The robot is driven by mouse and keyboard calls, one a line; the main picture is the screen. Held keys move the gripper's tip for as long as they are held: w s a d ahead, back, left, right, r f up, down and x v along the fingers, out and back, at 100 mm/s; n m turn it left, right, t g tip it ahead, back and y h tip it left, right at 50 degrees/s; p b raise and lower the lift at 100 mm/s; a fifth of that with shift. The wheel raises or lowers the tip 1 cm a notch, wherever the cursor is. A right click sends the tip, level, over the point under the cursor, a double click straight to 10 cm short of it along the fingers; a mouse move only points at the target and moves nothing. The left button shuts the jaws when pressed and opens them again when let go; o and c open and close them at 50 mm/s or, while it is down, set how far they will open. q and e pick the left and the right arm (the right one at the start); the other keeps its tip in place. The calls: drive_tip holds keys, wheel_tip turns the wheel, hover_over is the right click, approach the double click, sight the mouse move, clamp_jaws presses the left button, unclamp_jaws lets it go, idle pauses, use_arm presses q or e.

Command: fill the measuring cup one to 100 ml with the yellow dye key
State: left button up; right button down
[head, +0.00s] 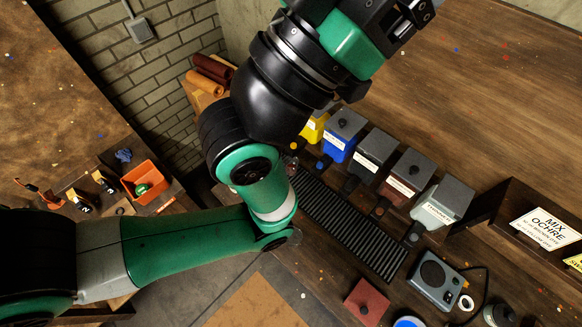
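The yellow dye container (314,130) stands at the far end of a row of dispensers, partly covered by my arm. A small orange-yellow knob (294,146), which looks like its key, sticks out at its front. A small clear, pinkish shape (291,166) shows below it beside my arm. It may be a cup, but I cannot tell. Another faint clear rim (295,237) shows at the end of my green arm link. No measuring cup is clearly readable. My arms cross the middle and top of the view. No gripper fingertips can be made out.
Blue (342,136), black (370,160), dark red (405,178) and grey (442,203) dispensers follow along a ribbed black grate (352,232). An orange bin (151,177) stands left.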

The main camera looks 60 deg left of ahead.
use_arm(q)
clamp_jaws()
idle(1.4)
